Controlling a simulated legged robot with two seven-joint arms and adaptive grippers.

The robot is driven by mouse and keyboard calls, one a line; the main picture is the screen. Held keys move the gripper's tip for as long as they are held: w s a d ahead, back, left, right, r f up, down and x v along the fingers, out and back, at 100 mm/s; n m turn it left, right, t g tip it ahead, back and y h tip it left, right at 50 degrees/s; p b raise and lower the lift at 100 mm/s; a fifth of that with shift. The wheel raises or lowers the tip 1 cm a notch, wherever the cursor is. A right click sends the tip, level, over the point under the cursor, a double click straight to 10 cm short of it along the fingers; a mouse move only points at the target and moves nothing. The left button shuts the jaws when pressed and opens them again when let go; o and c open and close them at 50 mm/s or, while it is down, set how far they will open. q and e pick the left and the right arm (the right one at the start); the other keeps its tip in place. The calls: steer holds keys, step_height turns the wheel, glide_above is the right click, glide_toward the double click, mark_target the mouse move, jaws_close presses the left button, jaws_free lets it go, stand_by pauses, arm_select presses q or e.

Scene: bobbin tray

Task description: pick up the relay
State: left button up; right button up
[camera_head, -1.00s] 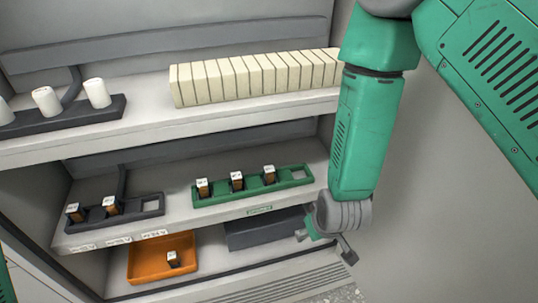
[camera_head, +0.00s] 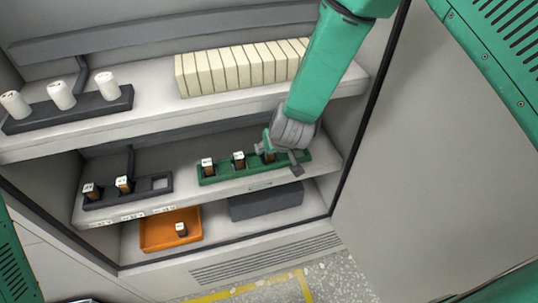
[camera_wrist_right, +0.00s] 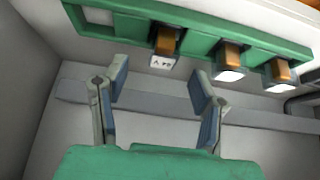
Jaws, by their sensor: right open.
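The green tray (camera_head: 223,177) on the middle shelf holds three relays, dark and orange-brown with white labelled ends: a left one (camera_head: 207,167), a middle one (camera_head: 239,160) and a right one (camera_head: 268,154), partly hidden by my right gripper (camera_head: 282,162). In the right wrist view my right gripper (camera_wrist_right: 157,82) is open and empty, its fingers a little short of a relay (camera_wrist_right: 165,44) that lies between their lines. Two more relays (camera_wrist_right: 229,60) (camera_wrist_right: 282,75) stand to the right. My left gripper is out of view.
A dark tray (camera_head: 130,197) with two similar relays stands to the left; an orange bin (camera_head: 155,236) below holds another. A grey box (camera_head: 265,203) is under the green tray. The upper shelf (camera_head: 150,125) overhangs, with white cylinders and cream blocks. The cabinet's side wall is close right.

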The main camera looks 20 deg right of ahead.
mark_target(269, 155)
steer(key=x, duration=0.5)
steer(key=shift+w+a+f, duration=0.1)
steer(key=shift+a+f, duration=0.05)
steer(key=shift+a, duration=0.05)
jaws_close()
